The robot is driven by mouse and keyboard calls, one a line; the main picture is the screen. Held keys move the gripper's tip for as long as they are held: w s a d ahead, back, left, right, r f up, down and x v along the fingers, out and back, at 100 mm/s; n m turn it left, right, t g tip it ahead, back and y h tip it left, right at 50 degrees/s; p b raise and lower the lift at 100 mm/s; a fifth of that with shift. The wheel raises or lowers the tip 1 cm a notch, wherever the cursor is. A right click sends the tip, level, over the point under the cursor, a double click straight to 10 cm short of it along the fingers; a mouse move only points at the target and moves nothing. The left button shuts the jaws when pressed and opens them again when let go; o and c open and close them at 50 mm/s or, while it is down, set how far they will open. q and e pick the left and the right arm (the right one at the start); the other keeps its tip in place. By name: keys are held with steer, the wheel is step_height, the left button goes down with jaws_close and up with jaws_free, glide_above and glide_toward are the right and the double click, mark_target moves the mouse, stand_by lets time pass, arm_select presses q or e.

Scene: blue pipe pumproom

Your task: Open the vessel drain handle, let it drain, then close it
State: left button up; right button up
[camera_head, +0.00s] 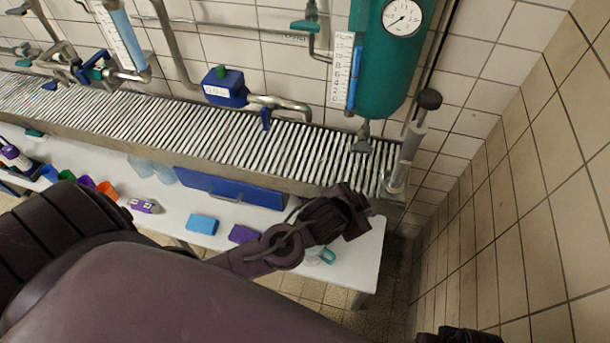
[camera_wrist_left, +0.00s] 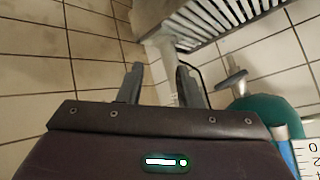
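The teal vessel (camera_head: 385,60) with a round gauge hangs on the tiled wall at the upper right of the head view. Its grey drain handle (camera_head: 362,146) sits at the bottom of the vessel, above the grate. In the left wrist view the vessel (camera_wrist_left: 268,122) is at the lower right, with the grey drain handle (camera_wrist_left: 234,82) beside it. My left gripper (camera_head: 352,208) is in front of and below the drain, over the counter's right end. Its fingers (camera_wrist_left: 160,84) are apart, with nothing held, and do not touch the handle. My right gripper's fingers are not seen.
A grey pump with a black knob (camera_head: 428,99) stands right of the vessel. The slatted grate (camera_head: 240,135) runs along the wall. Blue valves and pipes (camera_head: 225,88) are left of the vessel. A white table (camera_head: 365,260) holds cups and sponges below. A tiled wall closes the right side.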

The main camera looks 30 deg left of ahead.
arm_select(q)
steer(key=s+a+f+n+g+y, duration=0.1)
steer(key=s+a+f+n+g, duration=0.1)
steer(key=f, duration=0.5)
steer(key=s+a+f+n+g+p, duration=0.1)
steer(key=s+a+f+n+g, duration=0.2)
steer(key=s, duration=0.5)
step_height(320, 180, down, 4)
steer(key=a+g, duration=0.1)
steer(key=a, duration=0.1)
steer(key=shift+s+a+r+y, duration=0.15)
steer(key=shift+s+a+y, duration=0.25)
